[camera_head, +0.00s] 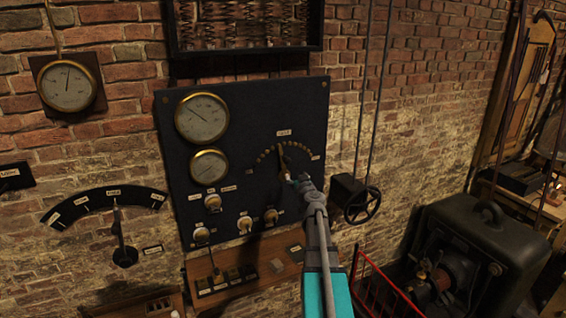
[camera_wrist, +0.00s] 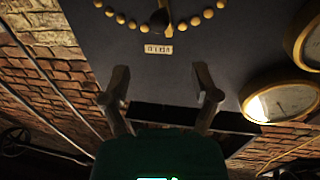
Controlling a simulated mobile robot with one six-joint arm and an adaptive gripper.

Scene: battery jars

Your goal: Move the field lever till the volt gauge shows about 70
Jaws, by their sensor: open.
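The dark panel (camera_head: 245,110) on the brick wall carries an arc of brass studs (camera_head: 262,160) with a small label (camera_head: 284,132) above it. A dark lever (camera_head: 282,158) points up to the studs near the label. In the wrist view the label (camera_wrist: 158,49) appears upside down, with a dark knob (camera_wrist: 160,18) by the studs. Two brass-rimmed gauges, an upper (camera_head: 202,117) and a lower (camera_head: 209,167), sit left of the arc; their lettering is too small to read. My gripper (camera_head: 296,182) is in front of the arc's lower part; in the wrist view its fingers (camera_wrist: 162,88) are apart and empty.
Several knobs (camera_head: 244,224) line the panel's lower part, above a wooden shelf (camera_head: 245,272). A handwheel (camera_head: 362,206) is right of my arm. A separate lever with a curved scale (camera_head: 113,194) and a round gauge (camera_head: 67,85) are at left. A black machine (camera_head: 485,245) stands at right.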

